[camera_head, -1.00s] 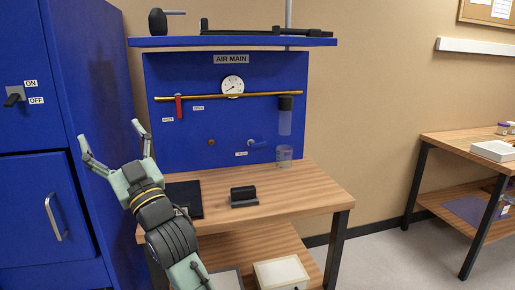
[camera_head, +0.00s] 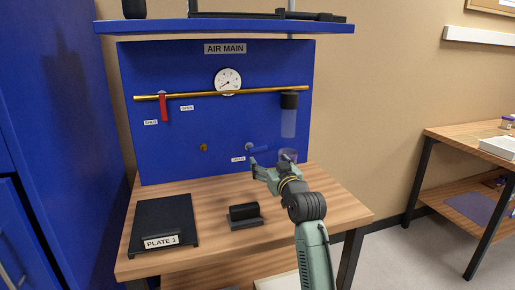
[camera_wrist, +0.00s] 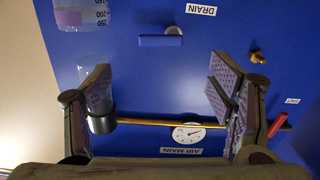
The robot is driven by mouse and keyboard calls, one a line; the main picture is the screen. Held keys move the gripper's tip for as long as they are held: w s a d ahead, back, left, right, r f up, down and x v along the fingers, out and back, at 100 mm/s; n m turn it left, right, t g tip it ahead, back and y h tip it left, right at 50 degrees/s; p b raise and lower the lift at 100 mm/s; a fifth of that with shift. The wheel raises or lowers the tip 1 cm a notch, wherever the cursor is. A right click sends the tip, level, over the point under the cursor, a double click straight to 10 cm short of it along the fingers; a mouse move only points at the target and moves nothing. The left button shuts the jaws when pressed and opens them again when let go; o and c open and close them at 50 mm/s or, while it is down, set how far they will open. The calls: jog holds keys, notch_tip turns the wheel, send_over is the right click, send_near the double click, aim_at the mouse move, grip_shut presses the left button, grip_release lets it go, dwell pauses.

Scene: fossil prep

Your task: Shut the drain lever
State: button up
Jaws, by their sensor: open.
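The drain lever (camera_head: 260,149) is a small blue handle on a pale pivot, low on the blue air main panel. It points sideways to the right, beside the DRAIN label (camera_head: 238,159). My gripper (camera_head: 270,163) is open and empty, just below and in front of the lever. In the wrist view, which is upside down, the lever (camera_wrist: 160,41) lies crosswise beyond my open fingertips (camera_wrist: 160,84), between their lines and apart from them.
A brass pipe (camera_head: 215,94) with a red lever (camera_head: 164,107) and a gauge (camera_head: 228,80) crosses the panel. A clear bowl (camera_head: 289,121) hangs at right, above a clear beaker (camera_head: 287,154). A black plate (camera_head: 160,222) and holder (camera_head: 244,217) lie on the bench.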

aim_at(258, 148)
jog(key=p+x, duration=0.2)
jog(key=x, duration=0.6)
jog(key=shift+w+a+r+p, duration=0.15)
jog(key=shift+w+p, duration=0.05)
jog(key=shift+p, duration=0.2)
jog(key=shift+w+a, duration=0.2)
jog(key=shift+w, duration=0.4)
jog(key=shift+c, duration=0.3)
